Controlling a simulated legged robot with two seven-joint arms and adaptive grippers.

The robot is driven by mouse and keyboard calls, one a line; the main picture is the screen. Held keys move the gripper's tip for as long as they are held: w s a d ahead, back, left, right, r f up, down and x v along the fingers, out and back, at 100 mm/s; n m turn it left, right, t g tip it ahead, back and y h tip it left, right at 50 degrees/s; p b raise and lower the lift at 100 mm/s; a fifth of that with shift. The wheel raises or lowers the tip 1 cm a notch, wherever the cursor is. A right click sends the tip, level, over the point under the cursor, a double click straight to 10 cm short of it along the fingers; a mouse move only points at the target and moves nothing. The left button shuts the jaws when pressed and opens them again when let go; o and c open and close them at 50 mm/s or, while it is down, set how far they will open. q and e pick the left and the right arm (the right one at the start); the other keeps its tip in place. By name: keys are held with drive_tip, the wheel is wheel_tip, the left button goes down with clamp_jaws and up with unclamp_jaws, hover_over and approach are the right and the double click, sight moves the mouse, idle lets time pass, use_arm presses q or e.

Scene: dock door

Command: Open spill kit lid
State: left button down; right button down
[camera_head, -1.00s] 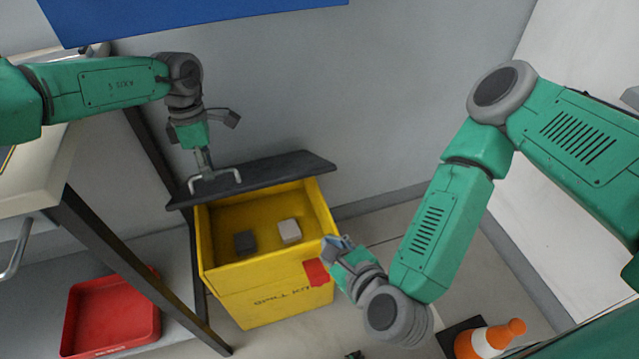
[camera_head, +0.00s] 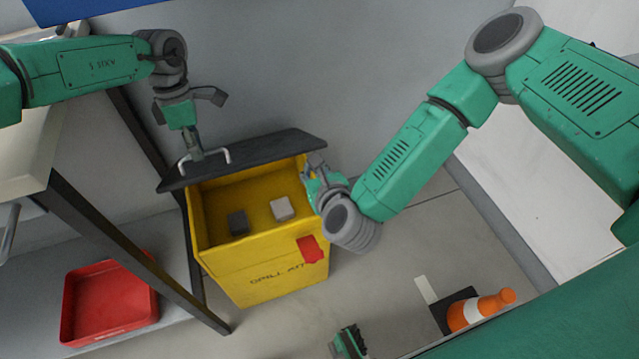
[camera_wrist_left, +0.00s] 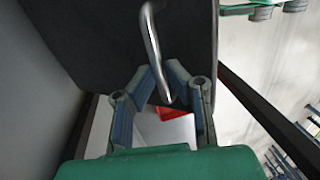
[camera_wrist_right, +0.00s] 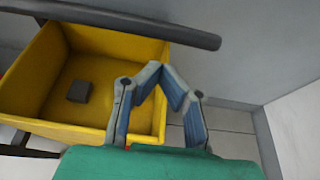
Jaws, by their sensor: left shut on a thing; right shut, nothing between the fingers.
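The yellow spill kit (camera_head: 262,278) stands on the floor with its dark lid (camera_head: 268,150) raised along the back edge. Its inside is visible. A metal handle (camera_head: 222,157) sits on the lid; my left gripper (camera_head: 190,150) is shut on it. The left wrist view also shows the handle (camera_wrist_left: 152,45) between the fingers. A red latch (camera_head: 310,249) is on the front face. My right gripper (camera_head: 312,172) is shut and empty at the kit's right rim, near the lid's right end. In the right wrist view, its closed fingers (camera_wrist_right: 168,78) appear over the kit's edge.
A dark block (camera_head: 238,222) and a light block (camera_head: 282,208) lie inside the kit. A table with a dark leg (camera_head: 120,250) stands close on the left, above a red tray (camera_head: 108,302). A wall is behind.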

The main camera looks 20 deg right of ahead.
sight(308, 151)
use_arm(q)
drive_tip(key=shift+w+a+f, duration=0.15)
drive_tip(key=shift+w+a, duration=0.05)
drive_tip(key=shift+w, duration=0.05)
use_arm(e)
drive_tip(key=shift+w+r, duration=0.45)
drive_tip(key=shift+r, duration=0.2)
drive_tip(key=shift+w+r+g, duration=0.3)
drive_tip(key=shift+w+r, duration=0.25)
drive_tip(key=shift+r, duration=0.3)
use_arm(q)
drive_tip(key=shift+s+f, duration=0.1)
drive_tip(key=shift+f, duration=0.05)
use_arm(e)
drive_tip(key=shift+w+r, duration=0.1)
use_arm(q)
drive_tip(key=c, duration=1.6)
unclamp_jaws()
drive_tip(key=shift+d+f, duration=0.1)
use_arm(e)
drive_tip(key=shift+w, duration=0.25)
use_arm(q)
drive_tip(key=shift+d+r, duration=0.15)
drive_tip(key=shift+r, duration=0.05)
